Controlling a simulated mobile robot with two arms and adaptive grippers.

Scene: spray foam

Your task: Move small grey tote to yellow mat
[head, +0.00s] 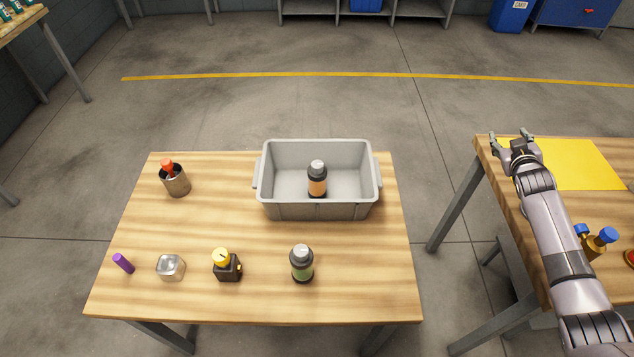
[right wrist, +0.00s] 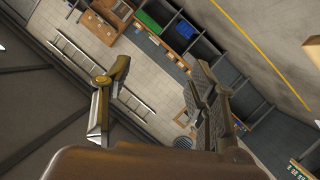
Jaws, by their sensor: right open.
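The small grey tote (head: 283,206) stands upright on the wooden table in the middle of the head view. The yellow mat (head: 585,165) lies on a second table at the right, partly behind my arm. My right gripper (head: 513,139) is over the mat's left edge, well to the right of the tote. It is open and empty; its fingers also show spread in the right wrist view (right wrist: 155,100). My left gripper is not in view.
On the tote's table (head: 220,300) stand a green-banded can (head: 302,264), a black-and-yellow item (head: 227,265), a metal block (head: 171,267), a purple item (head: 123,263) and a dark cup with a red-topped thing (head: 175,181). Blue-capped items (head: 602,242) stand beside my right arm. A floor gap separates the tables.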

